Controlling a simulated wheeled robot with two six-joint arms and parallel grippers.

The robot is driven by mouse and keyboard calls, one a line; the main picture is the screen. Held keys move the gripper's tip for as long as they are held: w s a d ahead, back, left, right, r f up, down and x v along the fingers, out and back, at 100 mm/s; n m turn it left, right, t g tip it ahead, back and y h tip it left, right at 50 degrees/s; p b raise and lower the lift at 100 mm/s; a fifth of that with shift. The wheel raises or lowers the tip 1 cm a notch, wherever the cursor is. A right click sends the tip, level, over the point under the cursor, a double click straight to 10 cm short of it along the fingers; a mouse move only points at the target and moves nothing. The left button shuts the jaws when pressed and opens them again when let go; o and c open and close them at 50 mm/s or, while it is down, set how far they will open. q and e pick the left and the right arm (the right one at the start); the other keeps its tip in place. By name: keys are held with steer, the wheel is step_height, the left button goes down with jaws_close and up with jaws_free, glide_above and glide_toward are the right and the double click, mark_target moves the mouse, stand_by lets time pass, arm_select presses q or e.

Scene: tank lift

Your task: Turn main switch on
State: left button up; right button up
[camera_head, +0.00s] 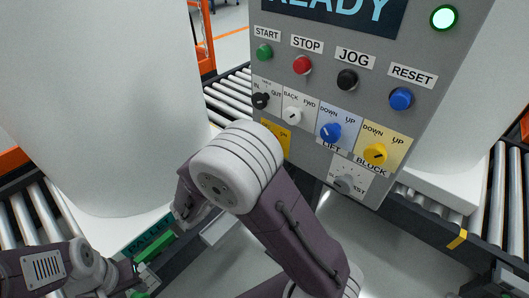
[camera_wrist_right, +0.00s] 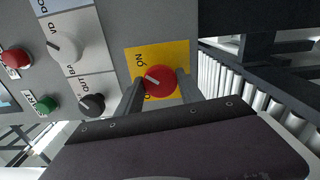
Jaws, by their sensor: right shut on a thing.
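The main switch is a red round knob (camera_wrist_right: 162,84) on a yellow plate (camera_wrist_right: 178,53) in the right wrist view. Its white mark points to the picture's upper left, towards the side with the ON label (camera_wrist_right: 140,58). The other label is mostly hidden. My right gripper (camera_wrist_right: 160,91) is shut on the knob, one finger on each side. In the head view only part of the yellow plate (camera_head: 283,142) shows; my right arm hides the knob and the gripper. My left gripper (camera_head: 143,276) is low at the left, away from the panel; its fingers are unclear.
The grey panel (camera_head: 325,85) carries a display reading "READY", a lit green lamp (camera_head: 444,18), several push buttons and several selector knobs. White tanks (camera_head: 110,100) stand left and right of it. Roller conveyors (camera_head: 232,95) run behind and beside them.

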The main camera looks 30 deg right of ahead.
steer(key=shift+f+m+b, duration=0.1)
steer(key=shift+m+b, duration=0.4)
steer(key=shift+m, duration=0.1)
steer(key=o, duration=1.4)
steer(key=p+v, duration=0.1)
steer(key=v, duration=0.8)
steer(key=shift+a+p, duration=0.1)
steer(key=shift+p, duration=0.3)
